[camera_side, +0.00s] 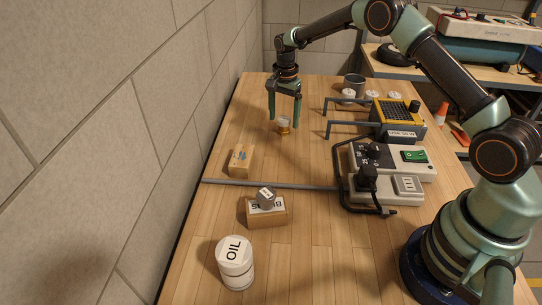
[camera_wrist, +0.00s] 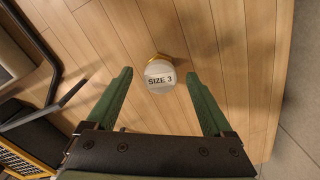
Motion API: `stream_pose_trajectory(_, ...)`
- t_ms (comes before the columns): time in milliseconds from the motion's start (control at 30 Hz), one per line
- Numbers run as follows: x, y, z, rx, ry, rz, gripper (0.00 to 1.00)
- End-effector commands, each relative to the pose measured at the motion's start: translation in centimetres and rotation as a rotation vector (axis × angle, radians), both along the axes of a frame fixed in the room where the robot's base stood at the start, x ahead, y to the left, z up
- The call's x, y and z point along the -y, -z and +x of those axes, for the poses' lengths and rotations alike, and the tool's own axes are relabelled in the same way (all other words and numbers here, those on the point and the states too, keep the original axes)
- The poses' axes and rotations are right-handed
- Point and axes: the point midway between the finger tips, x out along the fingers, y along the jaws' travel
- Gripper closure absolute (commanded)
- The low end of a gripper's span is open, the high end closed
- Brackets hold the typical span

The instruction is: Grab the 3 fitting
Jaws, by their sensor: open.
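The fitting marked "SIZE 3" (camera_wrist: 160,76) has a round white top and a brass-coloured edge in the wrist view. It stands on the wooden table, and in the side view the small white and amber fitting (camera_side: 285,125) shows below and between my fingers. My gripper (camera_side: 284,117) is open, pointing down, with a finger on each side of the fitting. In the wrist view my fingertips (camera_wrist: 158,75) flank it with a gap on both sides. Nothing is held.
Hooked bars (camera_side: 345,123) reach out on the right beside a yellow-and-black unit (camera_side: 391,112). Several white-topped pieces (camera_side: 348,95) stand behind.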

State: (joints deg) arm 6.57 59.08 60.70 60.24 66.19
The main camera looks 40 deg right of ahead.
Motion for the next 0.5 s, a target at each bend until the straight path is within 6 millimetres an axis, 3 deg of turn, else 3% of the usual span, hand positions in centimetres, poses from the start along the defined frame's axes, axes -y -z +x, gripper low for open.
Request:
stream_pose_trajectory(200, 0.1, 2.5, 0.0, 0.000, 0.000, 0.000, 0.14)
stream_pose_trajectory(467, 0.1, 2.8, 0.0, 0.001, 0.000, 0.000, 0.14)
stream_pose_trajectory(500, 0.1, 2.7, 0.0, 0.001, 0.000, 0.000, 0.26)
